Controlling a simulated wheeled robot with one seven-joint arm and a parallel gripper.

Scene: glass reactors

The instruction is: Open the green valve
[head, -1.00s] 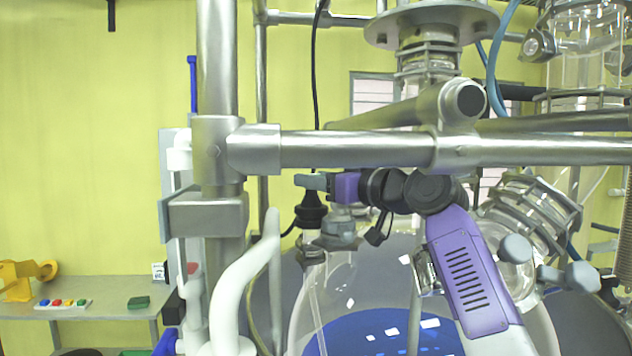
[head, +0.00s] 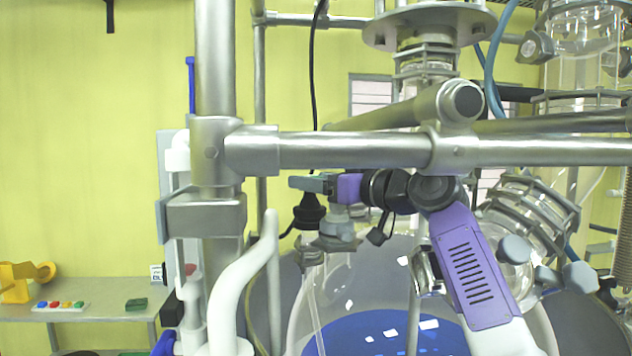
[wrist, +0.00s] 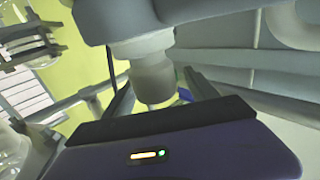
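My gripper (head: 308,184) points left at the end of my purple and white arm, above the glass vessel with blue liquid (head: 385,332). A grey fitting (head: 338,228) on the vessel's top is just below the gripper. In the wrist view, the fingers look spread, with a pale grey cylindrical part (wrist: 153,80) showing between or beyond them. I cannot tell whether they touch it. A teal-grey piece shows at the fingertips in the head view; I cannot tell whether it is finger or valve handle. No clearly green valve can be made out.
A thick steel rail (head: 350,150) runs across just above my gripper, meeting a steel post (head: 215,90) at the left. A black plug with a cable (head: 309,210) stands close below the fingertips. A white curved pipe (head: 232,285) rises at front left. A table (head: 95,287) stands far left.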

